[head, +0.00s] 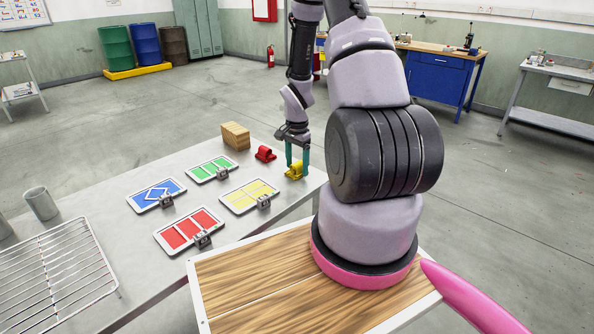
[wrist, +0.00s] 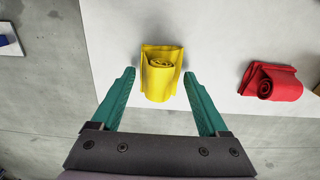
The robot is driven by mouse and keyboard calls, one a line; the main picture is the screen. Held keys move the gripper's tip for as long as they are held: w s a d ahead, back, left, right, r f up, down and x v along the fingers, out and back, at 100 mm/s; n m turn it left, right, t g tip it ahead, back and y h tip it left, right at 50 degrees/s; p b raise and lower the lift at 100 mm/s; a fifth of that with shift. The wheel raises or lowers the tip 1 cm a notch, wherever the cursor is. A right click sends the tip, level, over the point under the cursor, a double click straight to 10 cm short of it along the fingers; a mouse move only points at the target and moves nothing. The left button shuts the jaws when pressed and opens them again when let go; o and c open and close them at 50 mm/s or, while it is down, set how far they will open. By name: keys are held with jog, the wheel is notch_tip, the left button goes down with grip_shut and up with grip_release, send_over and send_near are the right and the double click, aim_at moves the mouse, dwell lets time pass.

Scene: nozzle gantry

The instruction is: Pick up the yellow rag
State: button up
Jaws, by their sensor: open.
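The yellow rag (head: 294,172) is a rolled cloth at the far right end of the grey table, near its edge. In the wrist view the yellow rag (wrist: 161,73) lies ahead of and between the tips of my gripper (wrist: 159,77). The green fingers stand apart on either side of it, with a gap on both sides. In the head view my gripper (head: 297,160) points down at the rag, and its fingers hide part of it. I cannot tell the exact height of the fingertips above the table.
A rolled red rag (head: 265,154) lies close by, and it also shows in the wrist view (wrist: 271,82). A wooden block (head: 236,136) stands behind it. Trays with green (head: 212,169), yellow (head: 249,196), blue (head: 156,195) and red (head: 189,231) panels and a wire rack (head: 58,275) cover the table.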

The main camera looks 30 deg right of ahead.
aim_at(297, 163)
jog(key=c, duration=1.2)
notch_tip(297, 163, up, 10)
